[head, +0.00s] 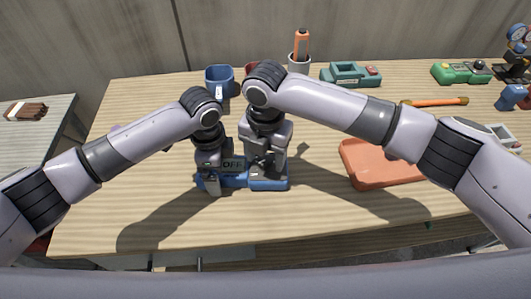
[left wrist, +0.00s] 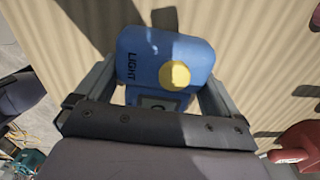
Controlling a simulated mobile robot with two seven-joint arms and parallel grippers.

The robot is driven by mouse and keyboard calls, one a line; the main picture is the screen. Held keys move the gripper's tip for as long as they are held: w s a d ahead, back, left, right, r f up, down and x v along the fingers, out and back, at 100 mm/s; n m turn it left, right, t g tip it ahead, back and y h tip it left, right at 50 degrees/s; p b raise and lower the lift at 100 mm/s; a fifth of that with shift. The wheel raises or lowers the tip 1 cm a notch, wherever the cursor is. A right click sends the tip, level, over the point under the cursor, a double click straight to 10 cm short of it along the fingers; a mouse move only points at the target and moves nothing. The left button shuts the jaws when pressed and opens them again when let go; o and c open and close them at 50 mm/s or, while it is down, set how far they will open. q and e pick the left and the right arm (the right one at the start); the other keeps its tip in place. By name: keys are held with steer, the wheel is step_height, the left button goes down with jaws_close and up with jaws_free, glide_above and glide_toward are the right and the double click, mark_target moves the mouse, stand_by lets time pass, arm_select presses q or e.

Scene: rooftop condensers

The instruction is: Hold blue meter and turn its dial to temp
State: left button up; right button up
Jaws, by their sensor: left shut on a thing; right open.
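The blue meter (head: 270,184) lies on the wooden table near its front edge, in the middle of the head view. A display on it seems to read OFF. In the left wrist view the blue meter (left wrist: 140,48) shows a LIGHT label and a round yellow button (left wrist: 175,75). My left gripper (head: 213,178) is shut on the meter's left part, with one finger on each side of the body in the left wrist view. My right gripper (head: 264,168) is open over the meter's right part. The dial is hidden; I cannot tell whether the right fingers touch it.
A blue mug (head: 218,76), a grey cup with an orange-handled tool (head: 300,62) and a green device (head: 350,74) stand behind. An orange tray (head: 378,163) lies to the right. The table's left side is clear.

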steer(key=c, duration=1)
steer(key=shift+c, duration=0.2)
